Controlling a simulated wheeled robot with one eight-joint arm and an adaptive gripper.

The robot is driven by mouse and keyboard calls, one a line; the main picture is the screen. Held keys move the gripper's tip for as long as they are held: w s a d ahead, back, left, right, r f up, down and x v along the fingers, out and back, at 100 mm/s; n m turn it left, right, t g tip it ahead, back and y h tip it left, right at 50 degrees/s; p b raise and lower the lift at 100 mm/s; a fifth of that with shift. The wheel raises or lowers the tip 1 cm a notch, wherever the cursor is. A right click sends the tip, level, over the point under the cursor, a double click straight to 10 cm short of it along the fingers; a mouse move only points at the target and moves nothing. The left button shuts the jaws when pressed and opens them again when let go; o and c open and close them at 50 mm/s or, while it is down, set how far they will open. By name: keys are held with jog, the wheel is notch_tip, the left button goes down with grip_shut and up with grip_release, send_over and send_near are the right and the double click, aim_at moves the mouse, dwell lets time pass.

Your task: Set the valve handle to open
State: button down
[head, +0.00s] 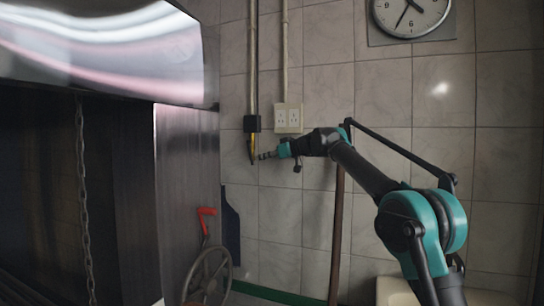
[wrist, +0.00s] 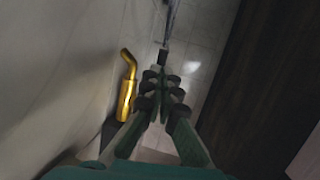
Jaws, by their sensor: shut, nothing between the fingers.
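A yellow handle (head: 253,146), which appears to be the valve handle, hangs nearly straight down from a black block (head: 251,123) on a vertical wall pipe. In the wrist view a bent, glossy yellow handle (wrist: 127,92) lies just left of my fingers. My gripper (head: 262,156) is shut and empty, with its tips close to the right side of the handle's lower end. In the wrist view my gripper (wrist: 160,72) has its fingers together, with a gap between them and the yellow handle. I cannot tell whether the tips touch it.
A double wall socket (head: 288,118) is to the right, just above my gripper. A large metal hood (head: 110,50) and a hanging chain (head: 82,190) fill the left. A red lever (head: 206,212) and a grey handwheel (head: 207,272) are lower down. A clock (head: 410,14) hangs upper right.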

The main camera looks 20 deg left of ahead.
aim_at(252, 162)
jog(key=shift+x, duration=0.9)
jog(key=shift+a+f, duration=0.35)
jog(key=shift+a, duration=0.2)
jog(key=shift+a+f, duration=0.3)
jog(key=shift+a, duration=0.2)
jog(key=shift+d, duration=0.1)
